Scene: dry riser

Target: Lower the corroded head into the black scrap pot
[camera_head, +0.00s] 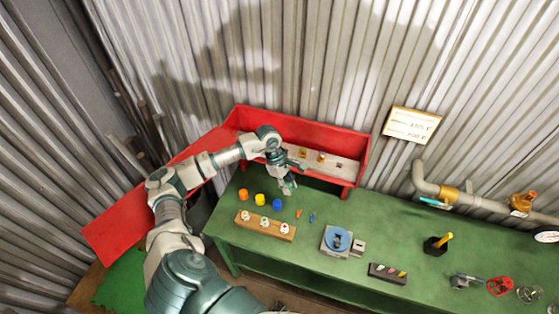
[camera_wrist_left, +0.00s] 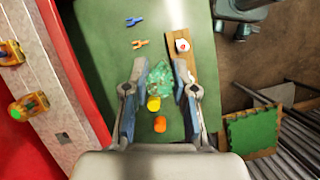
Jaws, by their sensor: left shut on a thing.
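My left gripper (camera_head: 287,187) is above the green bench (camera_head: 300,240), in front of the red shelf. In the left wrist view its two fingers (camera_wrist_left: 161,75) are on either side of a crusty blue-green lump, the corroded head (camera_wrist_left: 176,82), and are shut on it. The head is held over the bench, and small items show below it. I cannot make out the head clearly in the head view. A dark shape (camera_head: 199,212) beside the bench's left end, partly behind my arm, may be the black scrap pot; I cannot be sure. My right gripper is not in view.
Orange, yellow and blue cylinders (camera_head: 260,199) stand near a wooden block (camera_head: 265,226). A blue round fixture (camera_head: 338,239), a black holder (camera_head: 434,246) and valves (camera_head: 500,286) are to the right. The red shelf's (camera_head: 349,192) wall rises behind the gripper.

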